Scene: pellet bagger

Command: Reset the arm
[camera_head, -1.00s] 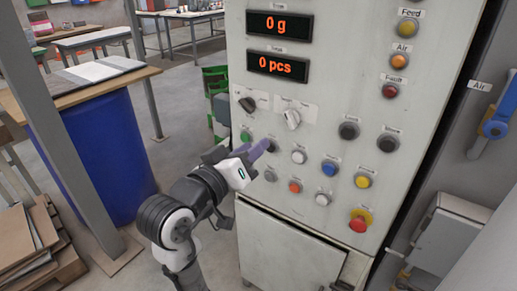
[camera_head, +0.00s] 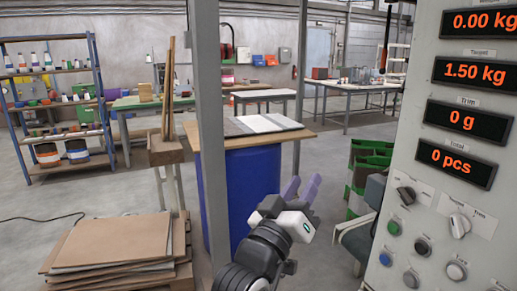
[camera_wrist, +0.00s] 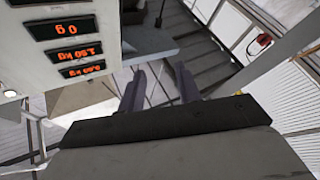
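My gripper (camera_head: 303,183) is at the lower middle of the head view, with its two purple fingers pointing up and apart. In the wrist view the two dark fingers (camera_wrist: 160,75) also stand apart with nothing between them. The gripper is open and empty. It is to the left of the control panel (camera_head: 405,151) in the head view and appears clear of it. The panel's displays read 0.00 kg, 1.50 kg, 0 g and 0 pcs. Its lower part is outside the head view.
A blue drum (camera_head: 250,180) with a board on top stands behind my arm, beside a grey post (camera_head: 209,120). Flat cardboard sheets (camera_head: 115,240) lie stacked at lower left. Green crates (camera_head: 370,160) stand near the panel. A blue shelf rack (camera_head: 98,90) is at far left.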

